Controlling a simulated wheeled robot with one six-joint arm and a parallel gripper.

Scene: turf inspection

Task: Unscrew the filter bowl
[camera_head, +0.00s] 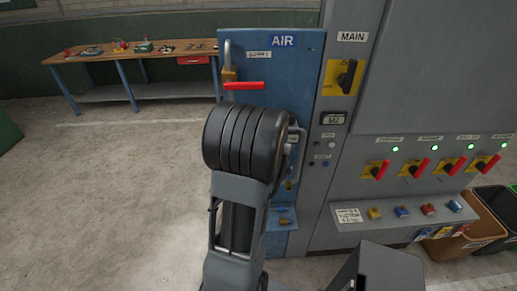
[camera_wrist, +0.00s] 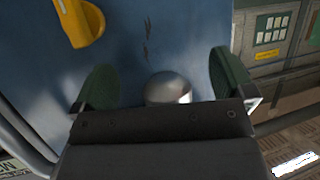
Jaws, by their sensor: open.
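A rounded silvery metal part (camera_wrist: 168,88), which looks like the filter bowl, shows in the wrist view between the two green-padded fingers of my gripper (camera_wrist: 162,64). Its lower part is hidden behind the dark gripper body. The fingers are spread, with a gap on each side of the metal part; I cannot tell how far in depth they reach around it. In the head view my black arm hides the gripper and most of the fittings on the blue AIR panel (camera_head: 309,80). Some pipework (camera_head: 294,141) shows at the arm's right edge.
A red lever (camera_head: 243,85) sits on the AIR panel above my arm. A yellow handle (camera_wrist: 80,22) is at upper left in the wrist view. The grey MAIN cabinet (camera_head: 430,70) with red-handled switches stands to the right, a workbench (camera_head: 130,57) at back left. Floor at left is clear.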

